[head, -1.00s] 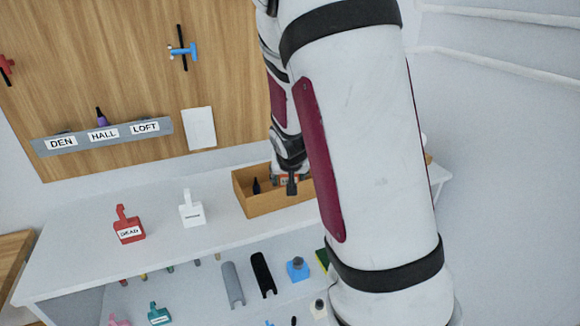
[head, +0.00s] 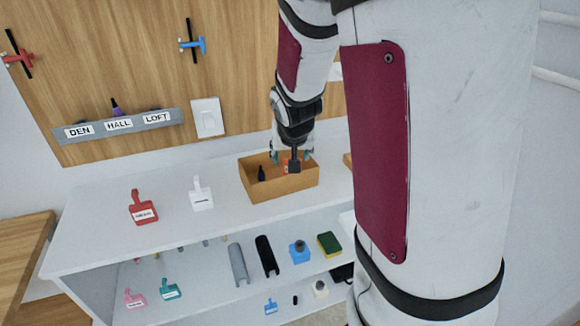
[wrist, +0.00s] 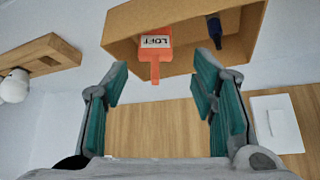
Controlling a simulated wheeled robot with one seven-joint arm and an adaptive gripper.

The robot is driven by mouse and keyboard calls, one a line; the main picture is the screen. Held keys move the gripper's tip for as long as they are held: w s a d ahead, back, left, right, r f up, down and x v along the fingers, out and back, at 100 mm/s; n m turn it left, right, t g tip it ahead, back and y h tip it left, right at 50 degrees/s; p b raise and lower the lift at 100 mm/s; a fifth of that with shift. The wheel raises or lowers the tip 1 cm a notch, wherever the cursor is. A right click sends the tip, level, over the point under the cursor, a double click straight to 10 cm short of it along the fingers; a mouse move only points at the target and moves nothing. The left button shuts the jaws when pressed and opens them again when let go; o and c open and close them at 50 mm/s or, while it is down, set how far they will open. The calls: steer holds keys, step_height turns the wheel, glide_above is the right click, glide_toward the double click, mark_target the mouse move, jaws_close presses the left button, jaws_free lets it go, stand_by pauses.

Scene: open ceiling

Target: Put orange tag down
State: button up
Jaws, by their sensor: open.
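The orange tag (wrist: 158,52) has a white label reading LOFT and is at the cardboard-brown box (wrist: 118,32) in the wrist view. Its handle points toward my gripper. A bit of orange shows in the head view (head: 286,164), mostly hidden behind my gripper and wrist. My gripper (wrist: 160,80) is open, its teal fingers apart on either side of the tag's handle without visibly touching it. In the head view my gripper (head: 290,157) is over the box (head: 282,188) on the white shelf top.
A dark bottle (head: 262,172) stands in the box's left part. A red tag (head: 142,208) and a white tag (head: 202,193) stand left on the white shelf (head: 105,215). A grey rack (head: 160,119) labelled DEN, HALL and LOFT is on the wooden panel. The shelf top between tags and box is clear.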

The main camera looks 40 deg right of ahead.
steer(key=s+a+r+n+y, duration=0.1)
steer(key=s+a+r+n, duration=0.1)
steer(key=s+a+r, duration=0.2)
steer(key=s+a+r+n+y, duration=0.1)
steer(key=s+a+r, duration=0.3)
steer(key=s+a, duration=0.4)
steer(key=s+a+r+n+g+y, duration=0.1)
steer(key=s+a+r+n, duration=0.2)
steer(key=s, duration=0.7)
steer(key=a+n, duration=0.1)
steer(key=a, duration=0.1)
steer(key=shift+s+a+r+y, duration=0.2)
steer(key=shift+a+r+y, duration=0.1)
steer(key=shift+a+r, duration=0.1)
